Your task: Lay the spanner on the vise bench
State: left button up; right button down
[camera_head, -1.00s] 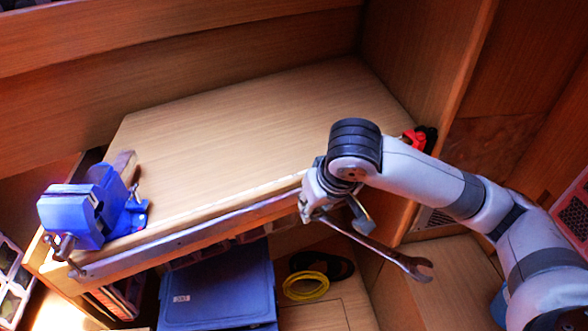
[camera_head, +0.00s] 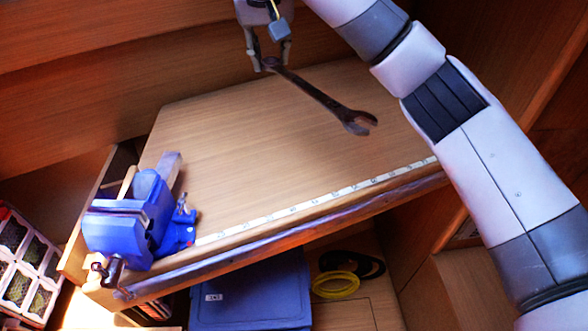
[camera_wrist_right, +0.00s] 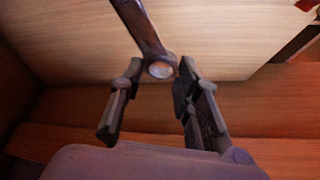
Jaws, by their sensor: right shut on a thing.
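The spanner (camera_head: 318,95) is dark metal, with an open jaw at its lower right end in the head view. My right gripper (camera_head: 268,64) is shut on the spanner's ring end and holds it over the vise bench (camera_head: 230,150), seemingly above the top. The right wrist view shows the spanner (camera_wrist_right: 142,30) with its ring end between the fingertips of my right gripper (camera_wrist_right: 157,76). The bench top is bare pale wood, with a blue vise (camera_head: 132,218) at its left front corner. My left gripper is not in view.
A marked strip (camera_head: 290,208) runs along the bench's front edge. Below the bench are a blue box (camera_head: 250,292) and a yellow coil (camera_head: 335,285). A tray with several cells (camera_head: 28,262) is at the far left. Wooden walls close the back.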

jog(key=shift+w+a+f, duration=0.25)
jog(key=shift+w+a, duration=0.15)
jog(key=shift+w, duration=0.25)
jog(key=f+p, duration=0.1)
jog(key=f, duration=0.5)
jog(key=f+p, duration=0.2)
jog(key=f, duration=0.4)
jog(key=s+f+p, duration=0.1)
jog(key=f, duration=0.5)
jog(key=shift+d+f, duration=0.15)
jog(key=shift+f, duration=0.1)
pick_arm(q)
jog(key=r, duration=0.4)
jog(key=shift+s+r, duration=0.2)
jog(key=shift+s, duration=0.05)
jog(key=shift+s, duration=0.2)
pick_arm(e)
jog(key=shift+f, duration=0.1)
jog(key=shift+f+p, duration=0.3)
jog(key=shift+f, duration=0.1)
jog(key=c, duration=1.2)
grip_release()
